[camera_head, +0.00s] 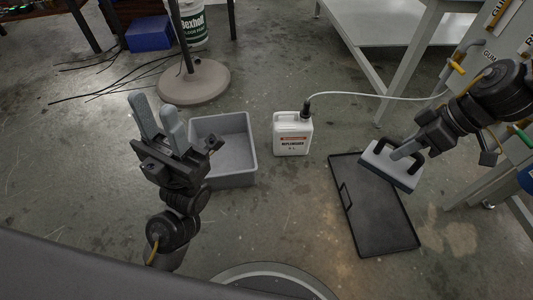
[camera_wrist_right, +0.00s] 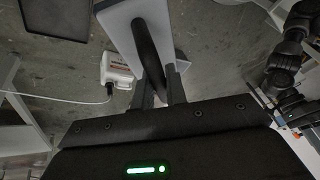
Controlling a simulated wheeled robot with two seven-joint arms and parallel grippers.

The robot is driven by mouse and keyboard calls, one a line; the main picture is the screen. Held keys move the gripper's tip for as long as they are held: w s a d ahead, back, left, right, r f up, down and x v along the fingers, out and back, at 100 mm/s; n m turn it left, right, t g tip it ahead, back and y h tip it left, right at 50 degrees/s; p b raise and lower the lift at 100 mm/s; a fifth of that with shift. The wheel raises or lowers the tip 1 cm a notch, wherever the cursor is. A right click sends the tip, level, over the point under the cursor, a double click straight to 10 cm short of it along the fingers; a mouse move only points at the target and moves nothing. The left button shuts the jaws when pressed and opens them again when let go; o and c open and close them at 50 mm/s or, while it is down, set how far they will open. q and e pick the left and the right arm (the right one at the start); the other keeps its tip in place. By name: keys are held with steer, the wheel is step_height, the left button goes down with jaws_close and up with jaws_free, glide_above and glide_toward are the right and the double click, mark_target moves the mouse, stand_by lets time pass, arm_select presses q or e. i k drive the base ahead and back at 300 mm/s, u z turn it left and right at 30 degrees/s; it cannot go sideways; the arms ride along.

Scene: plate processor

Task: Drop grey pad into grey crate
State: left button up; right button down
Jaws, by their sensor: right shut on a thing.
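The grey pad (camera_head: 398,176) is a pale grey block with a black handle, held above the dark tray at the right of the head view. My right gripper (camera_head: 400,154) is shut on its handle. In the right wrist view the pad (camera_wrist_right: 124,22) and its dark handle fill the top middle, in front of my right fingers (camera_wrist_right: 158,92). The grey crate (camera_head: 238,180) stands on the floor left of centre, and its visible inside looks empty. My left gripper (camera_head: 158,112) is open and empty, with its fingers pointing up, in front of the crate's left side.
A white jug (camera_head: 292,138) with a hose stands between crate and pad. A black tray (camera_head: 375,220) lies on the floor below the pad. A round stand base (camera_head: 195,82) is behind the crate. A white bench (camera_head: 400,38) and cabinet edge the right side.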

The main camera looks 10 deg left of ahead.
mark_target(230, 155)
steer(key=k, duration=0.4)
steer(key=z, duration=0.25)
steer(key=i, duration=0.65)
steer(key=u, duration=0.8)
steer(key=i, duration=0.45)
steer(key=u, duration=1.5)
steer(key=k, duration=0.45)
steer(key=u, duration=0.35)
